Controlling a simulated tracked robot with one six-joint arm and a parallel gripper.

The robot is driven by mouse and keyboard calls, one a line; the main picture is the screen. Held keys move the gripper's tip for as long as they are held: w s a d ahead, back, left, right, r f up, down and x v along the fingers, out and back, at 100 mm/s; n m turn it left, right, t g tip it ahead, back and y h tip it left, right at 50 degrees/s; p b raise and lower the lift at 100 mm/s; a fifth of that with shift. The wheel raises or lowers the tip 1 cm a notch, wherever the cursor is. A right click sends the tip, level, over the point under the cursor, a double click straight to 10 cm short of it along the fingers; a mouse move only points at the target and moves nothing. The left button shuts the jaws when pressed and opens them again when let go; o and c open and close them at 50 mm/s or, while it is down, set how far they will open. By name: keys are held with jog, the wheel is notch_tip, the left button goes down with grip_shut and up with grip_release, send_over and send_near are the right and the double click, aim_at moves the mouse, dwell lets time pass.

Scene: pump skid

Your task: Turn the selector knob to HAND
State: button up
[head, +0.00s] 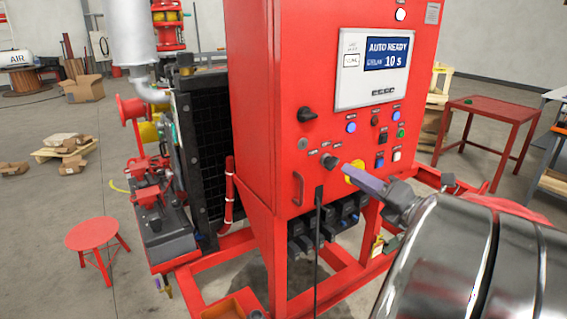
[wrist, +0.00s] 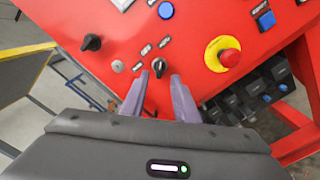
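The selector knob (head: 329,160) is small and black, on the front of the red cabinet (head: 258,170), with small label plates around it. In the wrist view the knob (wrist: 159,66) appears between and just beyond the two purple-grey fingertips. My gripper (head: 347,171) is open and empty, pointing at the panel from the right. The head view shows a gap between the fingertips and the knob. The label text is too small to read, and I cannot tell which position the knob points to. My gripper also shows in the wrist view (wrist: 157,82).
A yellow-ringed red push button (wrist: 228,58) is right of the knob; my fingers partly cover it in the head view. A larger black rotary handle (head: 307,115) is up and left. A red grab handle (head: 298,188) is below left. A display (head: 387,53) reads AUTO READY.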

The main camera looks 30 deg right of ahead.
aim_at(331, 163)
jog(key=w, duration=0.6)
jog(key=shift+w+a, duration=0.1)
jog(key=shift+w, duration=0.2)
jog(key=shift+c, duration=0.5)
grip_shut()
